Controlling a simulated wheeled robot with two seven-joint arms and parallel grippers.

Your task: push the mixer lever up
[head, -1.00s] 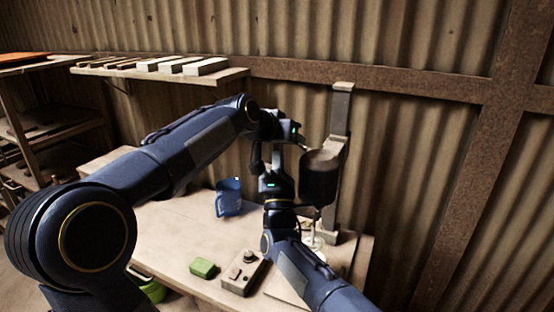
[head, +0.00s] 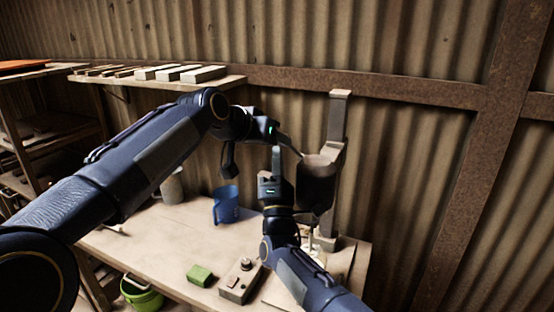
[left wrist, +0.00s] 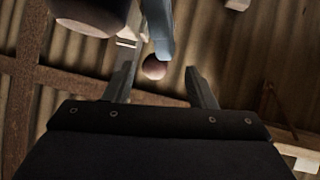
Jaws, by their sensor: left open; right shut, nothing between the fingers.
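The mixer (head: 316,186) is a dark drum on an upright post at the back of the bench. In the left wrist view, a round brownish knob (left wrist: 154,67), which looks like the lever's end, shows just beyond and between my left fingertips; the lever's shaft is not clear. My left gripper (head: 293,148) is open and empty, left of the drum's top; its spread fingers also show in the left wrist view (left wrist: 162,82). My right gripper (head: 277,157) is shut and empty, pointing up left of the drum. A grey-blue bar beside the knob may be its finger.
A wall shelf (head: 215,82) holds several pale bars. A green bucket (head: 143,296) is below. The bench's left middle is clear.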

